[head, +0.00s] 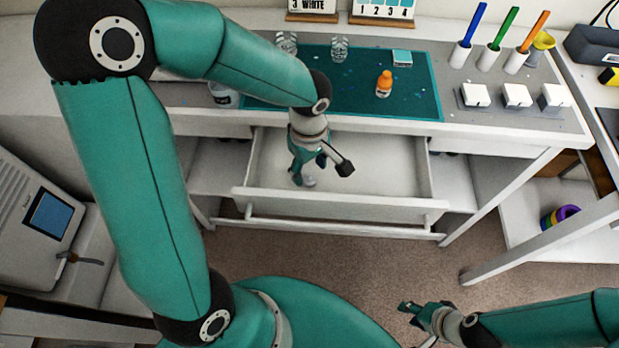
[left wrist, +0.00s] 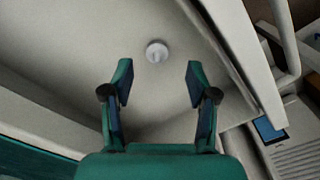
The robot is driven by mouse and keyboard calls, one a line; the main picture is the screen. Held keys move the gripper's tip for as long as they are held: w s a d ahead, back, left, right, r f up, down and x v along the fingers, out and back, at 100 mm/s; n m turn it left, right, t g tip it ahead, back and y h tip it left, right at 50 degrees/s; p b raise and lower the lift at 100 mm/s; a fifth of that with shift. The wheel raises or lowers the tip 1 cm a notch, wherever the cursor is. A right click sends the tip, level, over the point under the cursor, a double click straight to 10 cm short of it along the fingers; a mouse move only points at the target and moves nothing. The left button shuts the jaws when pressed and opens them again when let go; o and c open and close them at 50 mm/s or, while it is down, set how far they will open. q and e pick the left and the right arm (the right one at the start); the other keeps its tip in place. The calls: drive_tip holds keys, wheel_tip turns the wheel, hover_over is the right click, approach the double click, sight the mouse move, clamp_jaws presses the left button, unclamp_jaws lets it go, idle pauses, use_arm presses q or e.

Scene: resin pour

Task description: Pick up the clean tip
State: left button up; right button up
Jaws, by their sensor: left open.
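The clean tip (left wrist: 157,51) is a small, round, pale grey piece on the floor of the open drawer (head: 400,178). In the head view it shows as a small pale shape (head: 309,181) just by my left gripper's fingers. My left gripper (head: 322,172) is open and points down into the drawer. In the left wrist view its two fingers (left wrist: 158,84) are spread wide, with the tip beyond them, roughly midway between and not touched. My right gripper (head: 427,310) is over the carpet at the lower right, away from the drawer; its fingers are too small to judge.
Above is the worktop with a green mat (head: 345,100), an orange bottle (head: 384,84), clear cups (head: 339,48), colored sticks in white holders (head: 497,45) and white blocks (head: 517,96).

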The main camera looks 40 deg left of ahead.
sight(311, 180)
use_arm(q)
wheel_tip(311, 180, down, 4)
drive_tip(key=shift+w+f, duration=0.15)
drive_tip(key=shift+f, duration=0.05)
drive_tip(key=c, duration=0.7)
